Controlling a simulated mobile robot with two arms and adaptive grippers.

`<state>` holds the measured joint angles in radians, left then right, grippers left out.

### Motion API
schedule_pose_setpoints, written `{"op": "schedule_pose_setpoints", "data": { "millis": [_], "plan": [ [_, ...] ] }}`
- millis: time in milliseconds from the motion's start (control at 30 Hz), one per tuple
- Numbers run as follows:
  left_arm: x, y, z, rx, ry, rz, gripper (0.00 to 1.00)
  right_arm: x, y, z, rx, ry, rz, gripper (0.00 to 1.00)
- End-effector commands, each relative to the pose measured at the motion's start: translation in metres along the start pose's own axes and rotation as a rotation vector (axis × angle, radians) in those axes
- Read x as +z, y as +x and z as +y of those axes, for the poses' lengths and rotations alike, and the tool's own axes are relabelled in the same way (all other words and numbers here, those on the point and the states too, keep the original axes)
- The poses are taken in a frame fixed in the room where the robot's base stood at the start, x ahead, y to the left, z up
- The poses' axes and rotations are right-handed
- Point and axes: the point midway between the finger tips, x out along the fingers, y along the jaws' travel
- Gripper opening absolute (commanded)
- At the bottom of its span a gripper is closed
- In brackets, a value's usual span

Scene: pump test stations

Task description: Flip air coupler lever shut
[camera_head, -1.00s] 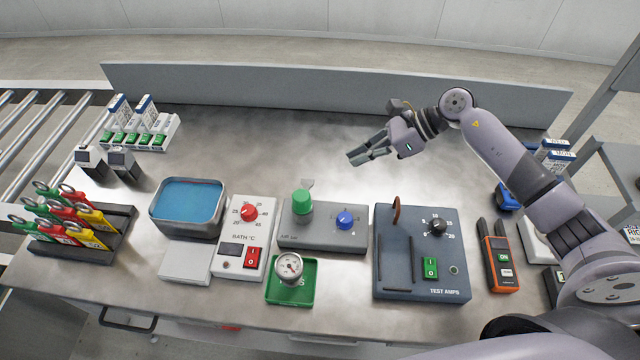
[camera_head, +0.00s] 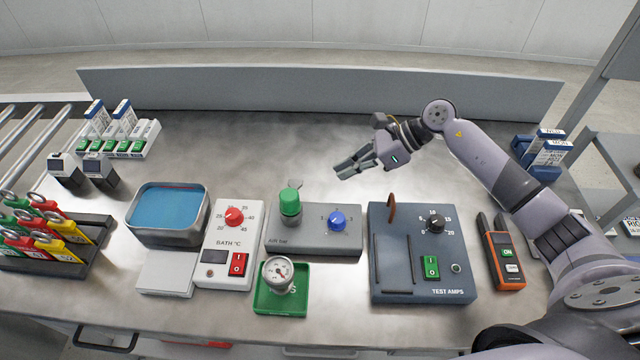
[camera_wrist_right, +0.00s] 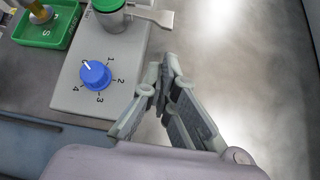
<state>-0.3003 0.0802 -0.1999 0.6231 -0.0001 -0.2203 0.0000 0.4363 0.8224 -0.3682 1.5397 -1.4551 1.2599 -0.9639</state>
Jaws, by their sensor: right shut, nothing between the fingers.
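The air unit (camera_head: 313,240) is a grey box with a blue dial (camera_head: 337,221), on the bench's middle. The air coupler (camera_head: 290,203) is a green-topped cylinder on its left part. The coupler's small grey lever (camera_head: 295,184) shows behind the green top. In the right wrist view the lever (camera_wrist_right: 152,17) sticks out sideways from the coupler (camera_wrist_right: 110,18), past the box's edge. My right gripper (camera_head: 345,170) is shut and empty, above the bench behind and right of the coupler. In the wrist view its fingertips (camera_wrist_right: 163,75) are apart from the lever. My left gripper is out of view.
A green tray (camera_head: 262,306) with a gauge (camera_head: 278,272) stands in front of the air unit. The bath controller (camera_head: 229,245) is left, the test amps box (camera_head: 423,270) right. The bench behind the air unit is clear up to the back panel (camera_head: 330,93).

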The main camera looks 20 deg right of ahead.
Motion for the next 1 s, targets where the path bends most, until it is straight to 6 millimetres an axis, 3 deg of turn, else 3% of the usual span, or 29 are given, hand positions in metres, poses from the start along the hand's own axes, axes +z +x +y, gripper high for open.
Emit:
{"op": "schedule_pose_setpoints", "data": {
  "millis": [533,700,1000],
  "plan": [
    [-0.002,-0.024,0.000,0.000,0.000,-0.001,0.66,0.002,0.084,0.001,0.003,0.002,-0.003,0.00],
    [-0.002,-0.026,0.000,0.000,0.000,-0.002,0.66,0.001,0.096,0.001,0.002,0.000,-0.001,0.00],
    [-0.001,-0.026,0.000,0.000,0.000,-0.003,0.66,0.000,0.098,0.000,0.000,-0.001,0.000,0.00]
  ]
}}
